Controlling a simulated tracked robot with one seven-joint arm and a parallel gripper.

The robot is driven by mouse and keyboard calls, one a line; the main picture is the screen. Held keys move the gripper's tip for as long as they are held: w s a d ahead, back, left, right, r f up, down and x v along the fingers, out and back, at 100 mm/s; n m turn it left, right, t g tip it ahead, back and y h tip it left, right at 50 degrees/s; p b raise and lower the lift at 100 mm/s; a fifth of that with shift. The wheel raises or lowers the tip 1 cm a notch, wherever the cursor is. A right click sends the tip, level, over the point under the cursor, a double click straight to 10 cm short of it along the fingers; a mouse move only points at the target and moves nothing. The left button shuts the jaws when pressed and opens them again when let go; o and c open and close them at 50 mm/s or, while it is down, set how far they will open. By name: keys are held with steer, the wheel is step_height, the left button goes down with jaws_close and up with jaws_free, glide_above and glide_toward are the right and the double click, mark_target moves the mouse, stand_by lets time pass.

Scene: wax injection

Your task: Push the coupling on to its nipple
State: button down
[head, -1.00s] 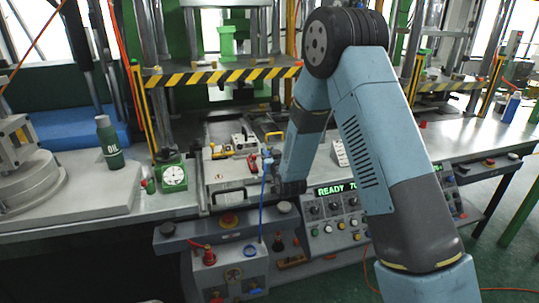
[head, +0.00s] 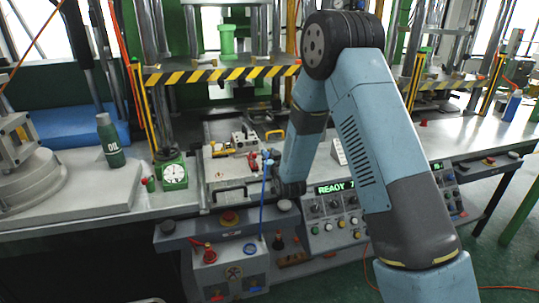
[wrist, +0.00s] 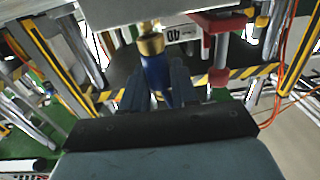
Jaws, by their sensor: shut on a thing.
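My gripper (wrist: 156,84) is shut on the blue coupling (wrist: 155,72), which stands between its two dark fingers in the wrist view. Brass-coloured parts (wrist: 150,44) sit at the coupling's far end, right at the edge of a pale grey block (wrist: 130,10). I cannot tell where coupling ends and nipple begins, or whether the coupling is fully seated. In the head view the coupling (head: 266,156) is a small blue spot at the right side of the block (head: 230,172), with a blue hose (head: 263,205) hanging from it. My arm hides most of the gripper there.
A red clamp-like part (wrist: 222,30) is close to the right of the gripper in the wrist view. A green dial gauge (head: 174,174) and an oil bottle (head: 110,142) stand to the left. A control panel (head: 335,212) is in front, and a striped press bar (head: 220,74) crosses behind.

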steer(key=shift+f, duration=0.9)
steer(key=c, duration=0.8)
jaws_free()
